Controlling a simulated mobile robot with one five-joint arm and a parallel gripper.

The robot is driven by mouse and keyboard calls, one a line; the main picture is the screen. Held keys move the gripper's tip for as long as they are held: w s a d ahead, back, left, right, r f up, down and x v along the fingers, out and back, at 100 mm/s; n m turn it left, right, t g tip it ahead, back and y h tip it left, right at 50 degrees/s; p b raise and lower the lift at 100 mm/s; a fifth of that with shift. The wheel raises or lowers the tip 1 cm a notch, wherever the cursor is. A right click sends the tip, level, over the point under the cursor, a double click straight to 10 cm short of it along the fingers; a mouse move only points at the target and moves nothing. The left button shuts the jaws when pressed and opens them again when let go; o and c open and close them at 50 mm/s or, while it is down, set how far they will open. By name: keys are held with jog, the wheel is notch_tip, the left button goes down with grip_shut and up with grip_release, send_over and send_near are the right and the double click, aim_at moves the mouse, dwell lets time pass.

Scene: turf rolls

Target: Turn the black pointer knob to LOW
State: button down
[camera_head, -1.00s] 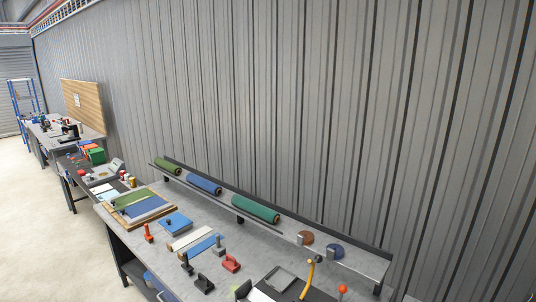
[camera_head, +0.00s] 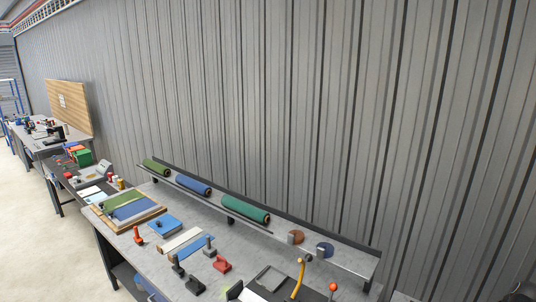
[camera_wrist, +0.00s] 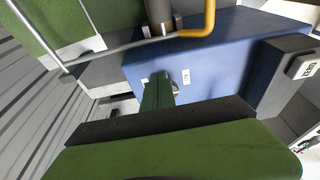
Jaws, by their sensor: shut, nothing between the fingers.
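In the wrist view a blue housing (camera_wrist: 225,50) fills the middle, with small white labels (camera_wrist: 186,76) on its near face. Their print is too small to read. My gripper (camera_wrist: 161,78), with green fingers, is shut and empty, its tips in front of this face between the labels. A small silvery round part (camera_wrist: 176,88) shows just right of the fingers. I cannot make out the black pointer knob or its setting; the fingers cover part of the face. My gripper is not visible in the head view.
A grey box (camera_wrist: 290,70) with a ZERO label stands right of the housing. A yellow bent bar (camera_wrist: 207,18) and a grey rod (camera_wrist: 115,46) lie beyond. In the head view, a workbench (camera_head: 120,225) holds turf rolls (camera_head: 245,209) on a rack, with several small tools.

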notch_tip(320, 180, up, 5)
jog(key=p, duration=0.4)
jog(key=w+a+m, duration=0.2)
jog(key=w+a, duration=0.2)
jog(key=a, duration=0.3)
jog(key=w+a+m+g+h, duration=0.1)
jog(key=w+a, duration=0.3)
jog(key=a, duration=0.3)
jog(key=w+a+m, duration=0.2)
jog(key=w+a, duration=0.3)
jog(key=a, duration=0.3)
jog(key=w+a+m+h, duration=0.15)
jog(key=a+m, duration=0.35)
jog(key=a, duration=1.6)
notch_tip(320, 180, down, 23)
jog(key=s+b, duration=0.1)
jog(key=b, duration=2.1)
jog(key=shift+s+a+g, duration=0.15)
jog(key=shift+s+g, duration=0.2)
jog(key=shift+g, duration=0.05)
